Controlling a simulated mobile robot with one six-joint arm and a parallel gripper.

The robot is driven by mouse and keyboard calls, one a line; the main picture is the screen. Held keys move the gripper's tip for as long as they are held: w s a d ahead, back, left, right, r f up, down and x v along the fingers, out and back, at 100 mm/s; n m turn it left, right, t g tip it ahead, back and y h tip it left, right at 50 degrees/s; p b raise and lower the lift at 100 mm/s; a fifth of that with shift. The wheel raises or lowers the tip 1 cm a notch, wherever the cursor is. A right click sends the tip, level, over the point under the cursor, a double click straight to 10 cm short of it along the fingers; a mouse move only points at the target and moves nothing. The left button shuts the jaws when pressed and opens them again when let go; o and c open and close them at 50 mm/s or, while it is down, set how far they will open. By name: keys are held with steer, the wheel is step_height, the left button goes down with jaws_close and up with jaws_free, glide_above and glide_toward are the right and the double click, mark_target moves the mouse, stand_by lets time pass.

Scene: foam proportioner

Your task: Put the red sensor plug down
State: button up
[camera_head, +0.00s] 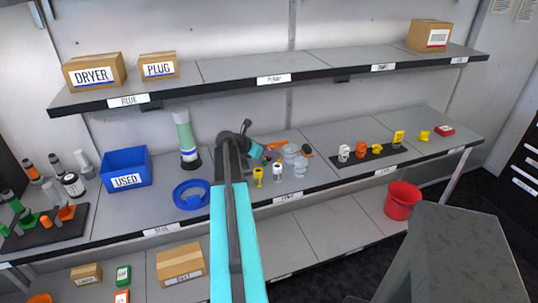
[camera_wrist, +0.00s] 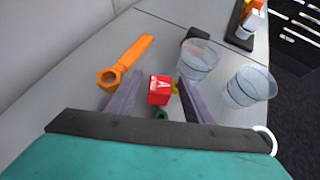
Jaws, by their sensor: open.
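The red sensor plug (camera_wrist: 160,89) is a small red block with a white mark, seen between my gripper's fingers in the wrist view. In the head view a small red spot beside my gripper (camera_head: 252,150) seems to be the same plug (camera_head: 267,156). My gripper (camera_wrist: 155,85) is open, with a finger on each side of the plug and gaps visible. A bit of yellow and a green ring (camera_wrist: 162,115) show close to the plug. I cannot tell whether the plug rests on the grey shelf (camera_wrist: 85,75).
An orange wrench (camera_wrist: 126,62) lies left of the plug. Two clear cups (camera_wrist: 198,60) (camera_wrist: 246,86) stand to the right. A yellow fitting (camera_head: 258,176) and a white fitting (camera_head: 277,172) stand nearby.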

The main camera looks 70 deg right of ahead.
steer(key=shift+c, duration=0.2)
jaws_close()
steer(key=shift+r, duration=0.1)
steer(key=shift+r+b, duration=0.85)
steer(key=shift+r, duration=4.1)
